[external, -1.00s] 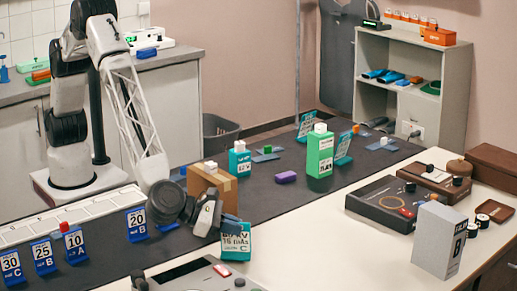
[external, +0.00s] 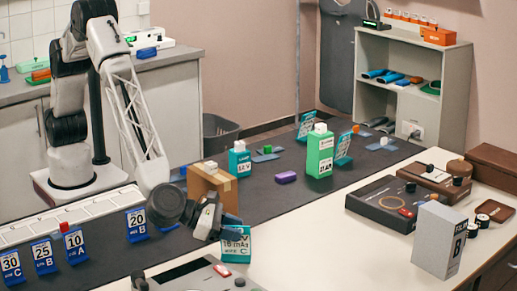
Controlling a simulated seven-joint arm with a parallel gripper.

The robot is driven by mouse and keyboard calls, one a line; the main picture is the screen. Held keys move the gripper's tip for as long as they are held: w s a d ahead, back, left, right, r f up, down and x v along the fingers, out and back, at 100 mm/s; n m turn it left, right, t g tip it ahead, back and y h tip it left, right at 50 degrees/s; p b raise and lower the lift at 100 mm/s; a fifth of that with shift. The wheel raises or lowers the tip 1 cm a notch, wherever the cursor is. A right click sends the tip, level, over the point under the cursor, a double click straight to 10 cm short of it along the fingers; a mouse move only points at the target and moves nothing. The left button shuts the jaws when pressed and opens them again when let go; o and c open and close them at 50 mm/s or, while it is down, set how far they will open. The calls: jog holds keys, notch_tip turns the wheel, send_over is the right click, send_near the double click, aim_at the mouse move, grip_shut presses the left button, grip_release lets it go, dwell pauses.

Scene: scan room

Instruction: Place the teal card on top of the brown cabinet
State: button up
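The teal card (external: 235,246) with white print stands upright near the front edge of the dark mat, by the grey console. My gripper (external: 232,222) is at its top edge and covers part of it. I cannot tell whether the fingers are closed on the card or only around it. The brown cabinet (external: 227,186) looks like a small brown box just behind my gripper, with a white-capped item showing at its top. My wrist hides the cabinet's lower front.
Blue number cards (external: 137,224) stand to the left. A green bottle (external: 319,152), a teal bottle (external: 239,160) and a purple block (external: 286,177) stand on the mat behind. A grey console (external: 195,275) lies close in front.

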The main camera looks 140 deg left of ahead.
jog(key=shift+r, duration=0.1)
jog(key=shift+d+r, duration=0.1)
jog(key=v, duration=1.1)
jog(key=shift+s+d, duration=0.2)
jog(key=shift+s, duration=0.1)
jog(key=shift+r, duration=0.15)
